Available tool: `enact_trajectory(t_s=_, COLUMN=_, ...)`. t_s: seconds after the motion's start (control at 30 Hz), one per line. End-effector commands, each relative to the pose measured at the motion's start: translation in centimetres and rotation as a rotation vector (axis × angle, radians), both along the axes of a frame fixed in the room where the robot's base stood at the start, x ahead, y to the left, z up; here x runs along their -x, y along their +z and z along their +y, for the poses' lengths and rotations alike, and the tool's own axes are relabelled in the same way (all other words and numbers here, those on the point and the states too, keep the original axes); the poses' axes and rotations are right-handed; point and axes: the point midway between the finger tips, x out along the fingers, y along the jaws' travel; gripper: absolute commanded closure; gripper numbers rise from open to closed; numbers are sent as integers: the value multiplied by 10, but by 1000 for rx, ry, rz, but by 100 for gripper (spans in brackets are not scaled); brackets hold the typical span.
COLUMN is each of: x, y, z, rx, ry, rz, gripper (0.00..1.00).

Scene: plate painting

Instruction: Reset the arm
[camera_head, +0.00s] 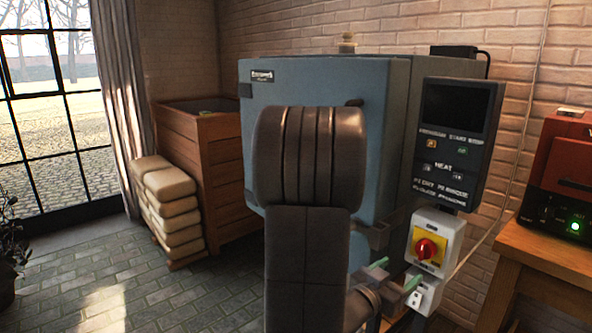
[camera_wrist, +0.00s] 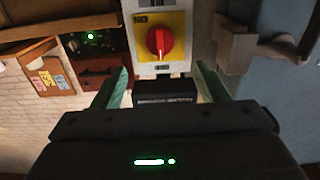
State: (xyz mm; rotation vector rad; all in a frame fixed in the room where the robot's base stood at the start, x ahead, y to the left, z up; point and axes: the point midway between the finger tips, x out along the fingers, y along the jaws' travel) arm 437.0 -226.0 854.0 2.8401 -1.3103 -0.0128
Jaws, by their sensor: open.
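My gripper (camera_head: 394,275) is open and empty in front of the blue kiln, low at its right side. Its two green-tipped fingers show apart in the wrist view (camera_wrist: 162,84). A red rotary knob (camera_head: 426,249) on a yellow plate and white box is just above and beyond the fingers. In the wrist view the knob (camera_wrist: 158,42) lies ahead of the gap between the fingers, clear of both. My arm hides part of the blue kiln (camera_head: 390,150), whose door looks closed.
A dark control panel (camera_head: 456,140) is above the knob box. A wooden table (camera_head: 540,250) with a red machine (camera_head: 562,175) stands at the right. Stacked sacks (camera_head: 168,205) and a wooden bin (camera_head: 205,150) stand at the left. The paved floor (camera_head: 110,270) at front left is clear.

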Motion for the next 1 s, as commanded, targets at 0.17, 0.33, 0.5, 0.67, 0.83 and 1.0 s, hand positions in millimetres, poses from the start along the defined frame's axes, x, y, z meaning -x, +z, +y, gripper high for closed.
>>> enact_trajectory(t_s=0.17, x=-20, y=0, z=-26, rx=0, ry=-5, rz=-1, gripper=33)
enact_trajectory(t_s=0.33, x=-43, y=0, z=-52, rx=0, ry=-3, rz=-1, gripper=33)
enact_trajectory(t_s=0.5, x=-65, y=0, z=-78, rx=0, ry=-3, rz=-1, gripper=33)
enact_trajectory(t_s=0.67, x=-71, y=-1, z=-83, rx=-62, ry=1, rz=-76, gripper=33)
enact_trajectory(t_s=0.83, x=-71, y=0, z=-83, rx=-158, ry=1, rz=-187, gripper=33)
enact_trajectory(t_s=1.0, x=-70, y=0, z=-83, rx=-252, ry=0, rz=-297, gripper=33)
